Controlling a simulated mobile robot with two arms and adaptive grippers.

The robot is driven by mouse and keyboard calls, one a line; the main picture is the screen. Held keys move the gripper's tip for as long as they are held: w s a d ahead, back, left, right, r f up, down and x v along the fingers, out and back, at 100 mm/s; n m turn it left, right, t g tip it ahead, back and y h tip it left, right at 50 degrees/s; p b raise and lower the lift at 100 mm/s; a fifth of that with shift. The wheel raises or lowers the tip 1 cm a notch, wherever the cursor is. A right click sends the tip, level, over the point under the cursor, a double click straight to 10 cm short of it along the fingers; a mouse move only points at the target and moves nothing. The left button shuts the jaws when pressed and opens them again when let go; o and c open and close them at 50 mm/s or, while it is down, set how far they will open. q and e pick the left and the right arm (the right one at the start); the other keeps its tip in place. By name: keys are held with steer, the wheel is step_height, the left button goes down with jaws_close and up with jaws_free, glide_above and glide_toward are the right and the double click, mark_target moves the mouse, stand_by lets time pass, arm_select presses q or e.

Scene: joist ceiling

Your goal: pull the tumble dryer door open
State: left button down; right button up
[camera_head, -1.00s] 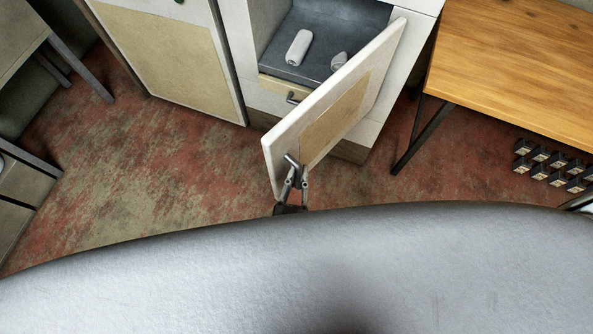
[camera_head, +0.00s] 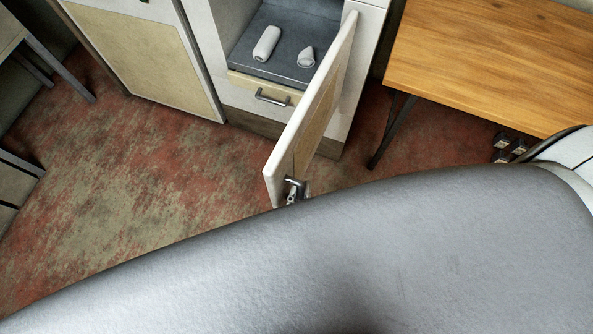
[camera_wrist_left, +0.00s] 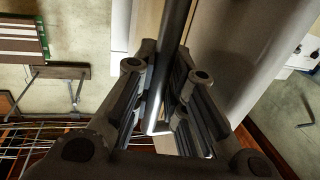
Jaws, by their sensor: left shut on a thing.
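The tumble dryer door (camera_head: 318,108) is a pale panel with a beige inset, and it stands swung wide open from the white dryer body (camera_head: 227,35). Its bar handle (camera_head: 296,183) is near the door's free edge. My left gripper (camera_head: 291,197) is at that handle, partly hidden by my own body in the head view. In the left wrist view the left gripper (camera_wrist_left: 160,108) is shut on the metal handle bar (camera_wrist_left: 175,45), which runs between its fingers.
Inside the dryer lie a white roll (camera_head: 266,43) and a smaller pale item (camera_head: 306,57). A drawer with a handle (camera_head: 272,97) sits below. Floor is clear at left.

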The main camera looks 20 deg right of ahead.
arm_select(q)
steer(key=shift+r, duration=0.1)
steer(key=c, duration=1.7)
jaws_free()
steer(key=shift+c, duration=0.2)
arm_select(e)
steer(key=shift+d, duration=0.25)
steer(key=shift+d, duration=0.1)
arm_select(q)
steer(key=v, duration=0.7)
steer(key=shift+s+a, duration=0.1)
steer(key=shift+s, duration=0.1)
